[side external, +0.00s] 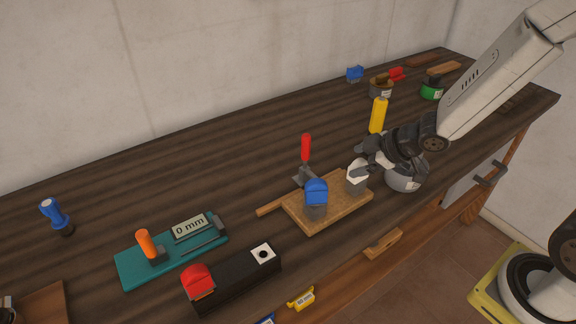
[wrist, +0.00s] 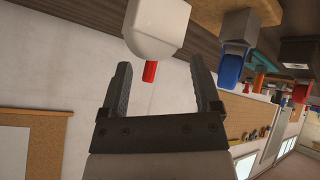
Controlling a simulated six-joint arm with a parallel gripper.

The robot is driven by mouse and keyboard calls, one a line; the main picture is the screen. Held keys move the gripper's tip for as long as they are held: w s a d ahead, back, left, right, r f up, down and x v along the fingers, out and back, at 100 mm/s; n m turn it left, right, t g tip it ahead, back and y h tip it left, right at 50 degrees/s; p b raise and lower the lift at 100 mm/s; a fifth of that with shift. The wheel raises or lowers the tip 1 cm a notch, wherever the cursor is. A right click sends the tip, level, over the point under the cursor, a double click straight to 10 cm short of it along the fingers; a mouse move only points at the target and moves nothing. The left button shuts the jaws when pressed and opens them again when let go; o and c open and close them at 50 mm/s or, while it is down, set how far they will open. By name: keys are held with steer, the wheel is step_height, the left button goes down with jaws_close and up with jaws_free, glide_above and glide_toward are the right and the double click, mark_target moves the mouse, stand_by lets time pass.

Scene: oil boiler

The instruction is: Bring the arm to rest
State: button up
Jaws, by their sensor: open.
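My gripper (side external: 364,158) is open over the right part of the wooden board (side external: 330,207), its fingers pointing left. A grey block with a white top (side external: 357,178) stands on the board right at the fingertips. In the wrist view, a white rounded piece (wrist: 158,28) lies just beyond my open fingers (wrist: 162,72), with nothing seen clamped between them. I cannot tell whether a finger touches the white block. A silver round pot (side external: 405,180) is partly hidden beneath my wrist.
A blue-topped block (side external: 316,198) and a red-handled tool (side external: 305,150) stand close left. A yellow bottle (side external: 378,115) stands behind my gripper. A teal gauge base (side external: 170,250) and a black box with a red knob (side external: 235,277) lie front left.

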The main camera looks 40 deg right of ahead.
steer(key=shift+s+d+r+m+h, duration=0.15)
steer(key=shift+s+d+m+h, duration=0.15)
steer(key=shift+h, duration=0.1)
steer(key=s+d+m+g+h, duration=0.1)
steer(key=s+m+g+h, duration=0.1)
steer(key=s+m+g, duration=0.4)
steer(key=s+m, duration=0.2)
steer(key=s, duration=0.2)
steer(key=shift+s, duration=0.35)
stand_by(0.3)
